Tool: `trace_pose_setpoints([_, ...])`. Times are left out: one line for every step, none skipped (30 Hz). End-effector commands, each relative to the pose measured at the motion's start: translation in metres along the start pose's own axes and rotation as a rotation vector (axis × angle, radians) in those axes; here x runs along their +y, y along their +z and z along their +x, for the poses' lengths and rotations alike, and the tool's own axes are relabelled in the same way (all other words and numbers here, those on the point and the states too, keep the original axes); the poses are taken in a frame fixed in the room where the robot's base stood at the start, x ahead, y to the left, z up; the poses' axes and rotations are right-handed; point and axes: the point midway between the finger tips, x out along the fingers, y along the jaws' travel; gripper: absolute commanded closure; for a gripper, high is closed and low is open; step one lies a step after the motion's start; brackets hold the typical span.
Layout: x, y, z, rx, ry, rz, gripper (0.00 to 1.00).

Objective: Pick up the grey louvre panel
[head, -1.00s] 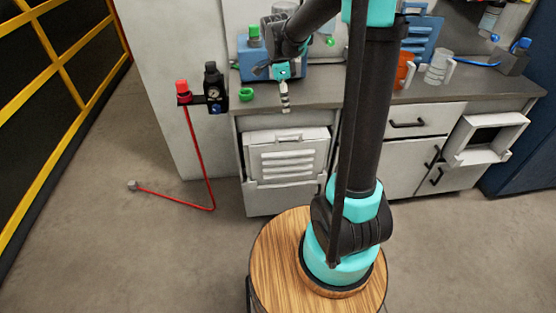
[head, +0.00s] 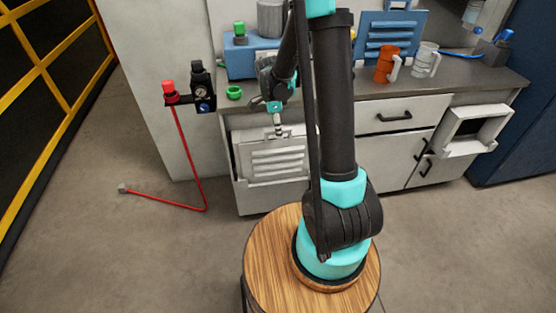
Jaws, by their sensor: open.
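The grey louvre panel (head: 272,164) is a pale grey plate with several horizontal slats. It stands upright against the cabinet front below the counter, left of my arm's column, which partly covers its right side. My gripper (head: 279,131) points down at the panel's top edge, near its top handle. It is open, and the panel is not visibly lifted. The fingers are small here, and whether they touch the panel or straddle its edge cannot be told.
The grey counter (head: 440,93) runs behind the panel. On it are a blue louvre panel (head: 377,38), an orange mug (head: 385,66), a clear mug (head: 421,62) and a green ring (head: 234,92). A red hose (head: 188,150) hangs at left. A white frame (head: 476,131) juts out at right.

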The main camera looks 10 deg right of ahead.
Motion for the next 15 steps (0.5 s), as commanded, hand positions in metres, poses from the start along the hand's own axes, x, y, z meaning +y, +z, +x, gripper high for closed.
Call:
trace_pose_setpoints([-0.001,0.000,0.007,0.000,0.000,0.000,0.57])
trace_pose_setpoints([0.000,0.000,0.010,0.000,0.000,0.000,0.57])
trace_pose_setpoints([0.000,0.000,0.014,0.000,0.000,0.000,0.57])
trace_pose_setpoints([0.000,0.000,0.016,0.000,0.000,0.000,0.57])
trace_pose_setpoints([0.000,0.000,0.018,0.000,0.000,0.000,0.57])
trace_pose_setpoints([0.000,0.000,0.019,0.000,0.000,0.000,0.57])
trace_pose_setpoints([0.000,0.000,0.020,0.000,0.000,0.000,0.57])
trace_pose_setpoints([0.000,0.000,0.020,0.000,0.000,0.000,0.57])
trace_pose_setpoints([0.000,0.000,0.021,0.000,0.000,0.000,0.57])
trace_pose_setpoints([0.000,0.000,0.021,0.000,0.000,0.000,0.57])
trace_pose_setpoints([0.000,0.000,0.021,0.000,0.000,0.000,0.57])
trace_pose_setpoints([0.000,0.000,0.020,0.000,0.000,0.000,0.57])
trace_pose_setpoints([0.000,0.000,0.020,0.000,0.000,0.000,0.57])
trace_pose_setpoints([0.000,0.000,0.020,0.000,0.000,0.000,0.58])
trace_pose_setpoints([0.000,0.000,0.020,0.000,0.000,0.000,0.63])
